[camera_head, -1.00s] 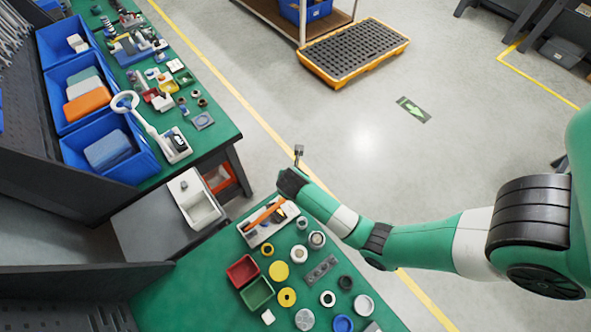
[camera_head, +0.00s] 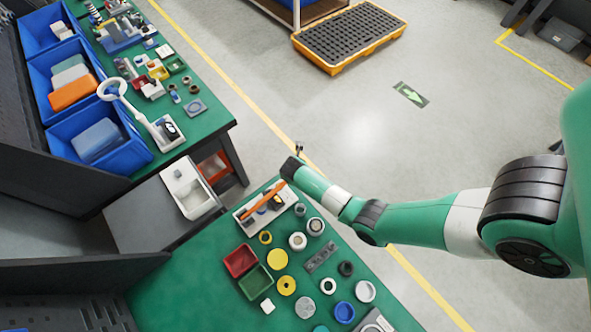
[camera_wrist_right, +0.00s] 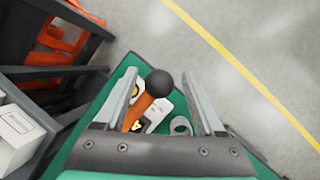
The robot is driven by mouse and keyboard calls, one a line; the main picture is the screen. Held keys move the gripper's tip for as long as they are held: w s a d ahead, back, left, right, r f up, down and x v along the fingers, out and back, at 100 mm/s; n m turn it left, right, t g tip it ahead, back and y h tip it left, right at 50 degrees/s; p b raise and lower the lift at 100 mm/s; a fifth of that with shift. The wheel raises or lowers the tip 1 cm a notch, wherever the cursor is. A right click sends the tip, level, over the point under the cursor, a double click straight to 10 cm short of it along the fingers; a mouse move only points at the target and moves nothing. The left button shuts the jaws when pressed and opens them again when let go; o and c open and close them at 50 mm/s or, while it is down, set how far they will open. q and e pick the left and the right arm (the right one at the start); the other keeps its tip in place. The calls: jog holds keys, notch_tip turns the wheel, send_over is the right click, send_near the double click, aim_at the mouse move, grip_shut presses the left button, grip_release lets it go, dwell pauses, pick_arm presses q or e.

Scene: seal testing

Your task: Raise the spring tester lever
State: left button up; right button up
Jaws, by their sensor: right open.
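The spring tester (camera_head: 277,210) is a white device at the far edge of the near green table, with an orange lever (camera_head: 262,202) slanting up to the right. In the right wrist view the orange lever (camera_wrist_right: 138,112) ends in a black ball knob (camera_wrist_right: 159,83). My right gripper (camera_wrist_right: 162,80) is open, and the knob shows between its two fingers. I cannot tell whether either finger touches it. In the head view my right wrist is at the lever's upper end, and the fingers are hard to make out. My left gripper is not in view.
A red bin (camera_head: 240,261) and a green bin (camera_head: 256,282) stand on the near table among several rings and discs. Another green bench (camera_head: 205,125) with a white magnifier (camera_head: 113,88) and blue bins is at the left.

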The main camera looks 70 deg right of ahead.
grip_shut()
dwell(0.4)
dwell(1.0)
